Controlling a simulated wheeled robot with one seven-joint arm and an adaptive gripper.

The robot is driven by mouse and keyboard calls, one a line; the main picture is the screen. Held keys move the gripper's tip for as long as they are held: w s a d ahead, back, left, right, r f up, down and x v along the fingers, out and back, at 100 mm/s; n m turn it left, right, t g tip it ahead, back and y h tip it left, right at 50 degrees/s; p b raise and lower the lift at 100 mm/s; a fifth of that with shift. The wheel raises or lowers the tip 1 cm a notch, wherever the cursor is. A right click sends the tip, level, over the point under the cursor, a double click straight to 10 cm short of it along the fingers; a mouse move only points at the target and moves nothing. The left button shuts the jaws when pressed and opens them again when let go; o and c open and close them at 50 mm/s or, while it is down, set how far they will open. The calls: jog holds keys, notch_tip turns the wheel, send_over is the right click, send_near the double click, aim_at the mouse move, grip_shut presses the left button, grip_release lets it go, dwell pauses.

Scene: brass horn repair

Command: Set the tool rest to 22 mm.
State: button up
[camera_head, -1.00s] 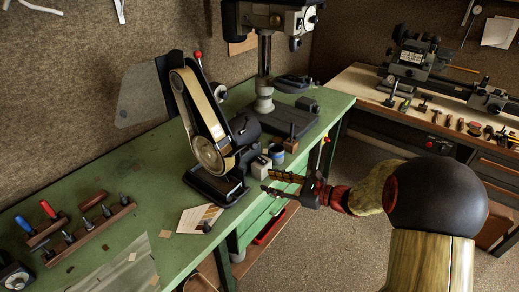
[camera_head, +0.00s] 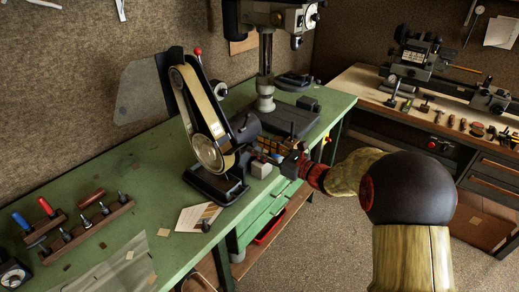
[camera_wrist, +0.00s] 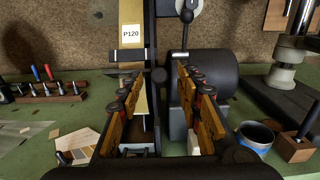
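The belt sander (camera_head: 205,125) stands on the green bench with its belt arm tilted. In the wrist view its belt (camera_wrist: 131,25) carries a P120 label, and a dark bar with a pale edge (camera_wrist: 130,56) crosses below it; I cannot tell whether this is the tool rest. No millimetre reading is legible. My gripper (camera_wrist: 160,105) is open, its orange-padded fingers apart, facing the sander's lower part. In the head view my gripper (camera_head: 268,150) is just right of the sander, partly behind its motor. I see nothing gripped; the fingers hide parts of the sander's base.
The drill press (camera_head: 265,70) is behind. A tool rack (camera_head: 85,228) and a sandpaper card (camera_head: 197,217) lie left. The bench's front edge is near my arm.

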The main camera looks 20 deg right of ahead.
jog(key=shift+c, duration=1.2)
grip_shut()
